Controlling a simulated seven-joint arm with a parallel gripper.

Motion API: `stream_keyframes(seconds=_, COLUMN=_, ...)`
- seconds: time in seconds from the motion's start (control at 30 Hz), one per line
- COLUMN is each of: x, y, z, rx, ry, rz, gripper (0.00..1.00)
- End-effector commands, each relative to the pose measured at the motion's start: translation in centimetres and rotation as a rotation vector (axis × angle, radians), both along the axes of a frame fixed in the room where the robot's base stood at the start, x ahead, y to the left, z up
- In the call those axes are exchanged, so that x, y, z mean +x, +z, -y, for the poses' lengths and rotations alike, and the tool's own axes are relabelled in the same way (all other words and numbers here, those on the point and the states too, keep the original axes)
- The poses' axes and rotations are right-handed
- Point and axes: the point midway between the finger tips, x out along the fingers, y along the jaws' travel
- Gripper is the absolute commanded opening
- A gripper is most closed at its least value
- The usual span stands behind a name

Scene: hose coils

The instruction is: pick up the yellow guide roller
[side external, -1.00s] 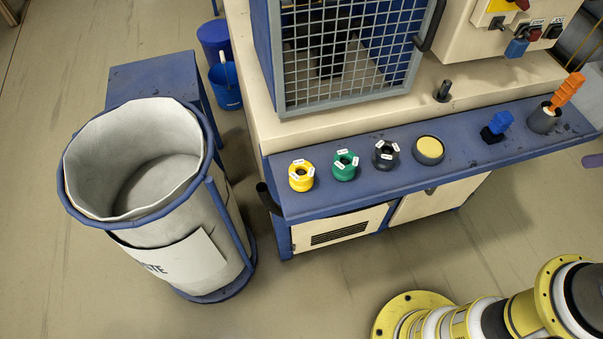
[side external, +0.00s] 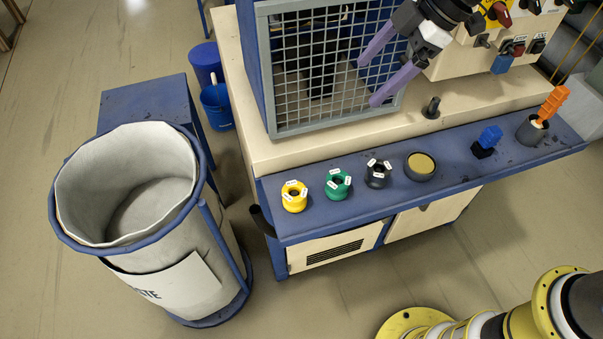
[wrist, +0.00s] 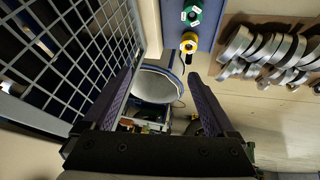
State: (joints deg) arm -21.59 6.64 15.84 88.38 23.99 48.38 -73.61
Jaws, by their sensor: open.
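The yellow guide roller (side external: 294,206) is a short ring with white labels. It stands at the left end of the blue shelf (side external: 400,205), left of a green roller (side external: 338,191) and a black roller (side external: 377,181). My gripper (side external: 369,82) is open and empty, its two purple fingers spread in front of the mesh guard, above and apart from the rollers. In the wrist view the yellow roller (wrist: 189,38) shows beyond the fingertips, with the green roller (wrist: 192,12) above it.
The mesh guard (side external: 335,85) stands close behind the fingers. A round yellow-topped part (side external: 420,164), a blue block (side external: 489,137) and a cup with an orange tool (side external: 532,130) stand farther right on the shelf. A lined waste bin (side external: 70,225) stands left on the floor.

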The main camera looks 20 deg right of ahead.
Motion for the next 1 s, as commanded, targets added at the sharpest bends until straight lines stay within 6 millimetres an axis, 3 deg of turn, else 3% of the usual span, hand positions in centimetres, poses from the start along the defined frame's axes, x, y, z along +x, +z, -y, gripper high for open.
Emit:
stream_keyframes(seconds=0.03, x=0.4, y=-2.4, z=-2.3, rx=-0.006, ry=0.044, rz=-0.033, gripper=0.91)
stream_keyframes(seconds=0.1, x=0.6, y=-5.1, z=-4.7, rx=-0.013, ry=0.08, rz=-0.074, gripper=0.91)
stream_keyframes(seconds=0.2, x=0.1, y=-8.6, z=-7.2, rx=-0.03, ry=0.119, rz=-0.129, gripper=0.91)
stream_keyframes(seconds=0.3, x=-1.0, y=-11.3, z=-8.5, rx=-0.054, ry=0.149, rz=-0.173, gripper=0.91)
stream_keyframes(seconds=0.53, x=-1.9, y=-13.9, z=-10.0, rx=-0.067, ry=0.172, rz=-0.193, gripper=0.91)
stream_keyframes(seconds=0.8, x=-1.9, y=-18.5, z=-11.8, rx=-0.067, ry=0.17, rz=-0.192, gripper=0.91)
stream_keyframes(seconds=1.0, x=-1.8, y=-20.0, z=-12.5, rx=-0.065, ry=0.17, rz=-0.189, gripper=0.91)
